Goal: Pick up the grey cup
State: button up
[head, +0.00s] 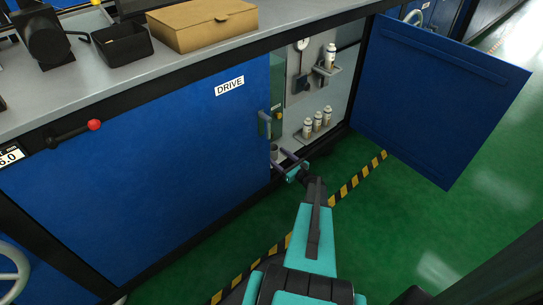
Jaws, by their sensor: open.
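A small dark grey cylinder that looks like the grey cup (274,151) stands low inside the open cabinet, just behind the edge of the door marked DRIVE. My gripper (283,160) reaches into the cabinet opening from the front right. Its jaws are open, with the fingers pointing toward the cup. The cup is very close to the fingertips. I cannot tell whether the fingers touch it or stand on both sides of it. The lower part of the cup is hidden by the gripper and the cabinet edge.
The closed blue door (140,165) borders the opening on the left, and an open blue door (440,95) swings out on the right. Several white bottles (317,122) stand inside, with another bottle (331,54) on a shelf above. Green floor (400,235) in front is clear.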

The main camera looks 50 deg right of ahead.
aim_at(276, 152)
jog(key=shift+w+d+r+b, duration=0.15)
jog(key=shift+w+b, duration=0.65)
jog(key=shift+w, duration=1.35)
jog(key=shift+c, duration=0.3)
jog(key=c, duration=1.2)
jog(key=shift+r+p, duration=0.55)
jog(key=shift+r, duration=0.35)
notch_tip(276, 152, up, 2)
jog(key=shift+r+p, duration=0.25)
jog(key=shift+p, duration=0.4)
jog(key=s+p, duration=0.1)
jog(key=s, duration=0.5)
jog(key=s+p, duration=0.1)
jog(key=s, duration=0.5)
jog(key=s+a+f+p, duration=0.1)
jog(key=s+p, duration=0.1)
jog(key=s, duration=0.4)
